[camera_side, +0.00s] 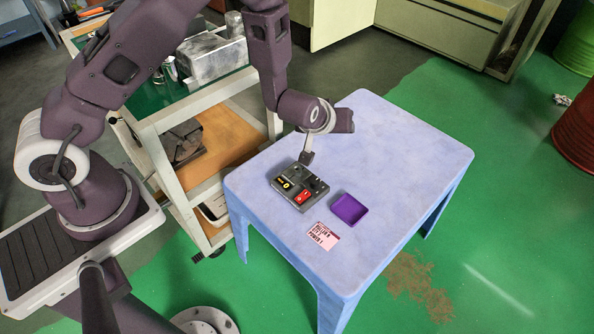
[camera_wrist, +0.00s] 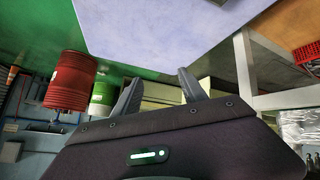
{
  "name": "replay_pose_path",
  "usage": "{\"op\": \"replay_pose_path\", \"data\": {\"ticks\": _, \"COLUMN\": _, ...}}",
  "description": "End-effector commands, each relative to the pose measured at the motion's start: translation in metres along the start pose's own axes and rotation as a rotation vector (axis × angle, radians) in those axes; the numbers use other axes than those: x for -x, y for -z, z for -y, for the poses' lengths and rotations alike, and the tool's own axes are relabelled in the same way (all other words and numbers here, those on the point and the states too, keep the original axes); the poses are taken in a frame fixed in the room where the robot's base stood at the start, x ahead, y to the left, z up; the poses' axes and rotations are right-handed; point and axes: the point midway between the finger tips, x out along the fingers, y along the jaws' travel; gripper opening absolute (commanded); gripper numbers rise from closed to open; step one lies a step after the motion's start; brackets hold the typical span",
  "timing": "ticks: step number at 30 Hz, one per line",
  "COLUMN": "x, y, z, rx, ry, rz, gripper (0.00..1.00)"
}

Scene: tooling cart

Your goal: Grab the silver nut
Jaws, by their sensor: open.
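I cannot make out a silver nut in either view. A dark grey control box (camera_side: 283,179) with a red switch (camera_side: 303,196), yellow round parts and dark knobs sits on the pale blue table (camera_side: 410,150). My gripper (camera_side: 307,158) is over the far edge of the box, pointing down; whether it touches the box is too small to tell. In the wrist view my gripper (camera_wrist: 160,75) shows two dark fingers spread apart with nothing between them. The table (camera_wrist: 165,35) fills the upper part of that view.
A purple open tray (camera_side: 349,209) lies right of the box, and a printed card (camera_side: 323,236) lies in front. The table's right side is clear. A tool cart (camera_side: 150,125) stands close on the left. A red barrel (camera_side: 578,135) is far right.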

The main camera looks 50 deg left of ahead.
Motion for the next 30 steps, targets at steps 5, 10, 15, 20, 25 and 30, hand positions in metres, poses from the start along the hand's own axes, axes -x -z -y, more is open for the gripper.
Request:
{"op": "replay_pose_path", "data": {"ticks": 5, "x": -0.078, "y": -0.083, "z": 0.082, "rx": -0.070, "ry": 0.122, "rz": -0.215, "gripper": 0.50}}
{"op": "replay_pose_path", "data": {"ticks": 10, "x": -0.091, "y": -0.125, "z": 0.141, "rx": -0.176, "ry": 0.142, "rz": -0.378, "gripper": 0.50}}
{"op": "replay_pose_path", "data": {"ticks": 15, "x": -0.096, "y": -0.133, "z": 0.157, "rx": -0.213, "ry": 0.136, "rz": -0.429, "gripper": 0.50}}
{"op": "replay_pose_path", "data": {"ticks": 20, "x": -0.119, "y": -0.127, "z": 0.159, "rx": -0.211, "ry": 0.135, "rz": -0.429, "gripper": 0.50}}
{"op": "replay_pose_path", "data": {"ticks": 25, "x": -0.151, "y": -0.121, "z": 0.161, "rx": -0.211, "ry": 0.136, "rz": -0.427, "gripper": 0.50}}
{"op": "replay_pose_path", "data": {"ticks": 30, "x": -0.160, "y": -0.116, "z": 0.162, "rx": -0.214, "ry": 0.136, "rz": -0.425, "gripper": 0.50}}
